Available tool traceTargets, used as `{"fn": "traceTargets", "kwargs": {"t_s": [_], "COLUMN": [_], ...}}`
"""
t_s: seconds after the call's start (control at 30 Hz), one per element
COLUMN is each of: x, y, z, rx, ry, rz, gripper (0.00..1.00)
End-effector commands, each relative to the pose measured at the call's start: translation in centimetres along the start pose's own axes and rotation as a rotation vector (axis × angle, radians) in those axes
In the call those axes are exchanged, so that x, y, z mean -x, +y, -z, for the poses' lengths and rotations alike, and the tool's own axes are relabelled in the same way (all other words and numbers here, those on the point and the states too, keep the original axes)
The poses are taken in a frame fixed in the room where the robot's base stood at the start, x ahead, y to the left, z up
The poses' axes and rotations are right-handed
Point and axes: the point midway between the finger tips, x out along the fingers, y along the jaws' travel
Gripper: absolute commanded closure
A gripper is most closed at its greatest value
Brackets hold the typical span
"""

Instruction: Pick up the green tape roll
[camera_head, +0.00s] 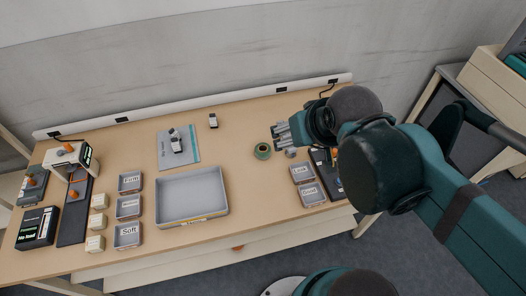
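The green tape roll (262,151) lies flat on the wooden table, right of the middle. My gripper (279,133) is just above and to the right of the roll in the picture, its grey fingers pointing left. The fingers appear apart from the roll, with nothing seen between them. They are small in this view, and I cannot tell how far they are spread. My arm comes in from the right and hides part of the table's right end.
A large grey tray (191,221) stands left of the roll. Two small labelled bins (307,194) are at the right front, several more at the left. A grey-blue mat (191,157) bears a small device. Bare tabletop lies between mat and roll.

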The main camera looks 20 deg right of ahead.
Motion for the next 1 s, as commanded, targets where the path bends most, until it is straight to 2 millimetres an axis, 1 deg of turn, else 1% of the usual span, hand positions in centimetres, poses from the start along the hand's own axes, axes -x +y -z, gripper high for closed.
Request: {"fn": "traceTargets", "kwargs": {"t_s": [0.17, 0.37, 0.67, 1.0], "x": [-0.4, -1.6, -4.1, -7.5], "y": [-0.1, -0.2, -0.5, -0.8], "z": [0.5, 1.4, 3.1, 4.7], "rx": [-0.026, -0.093, -0.227, -0.379], "ry": [-0.013, -0.048, -0.116, -0.194], "rz": [0.0, 0.0, -0.009, -0.032], "gripper": [0.41, 0.41, 0.41, 0.41]}}
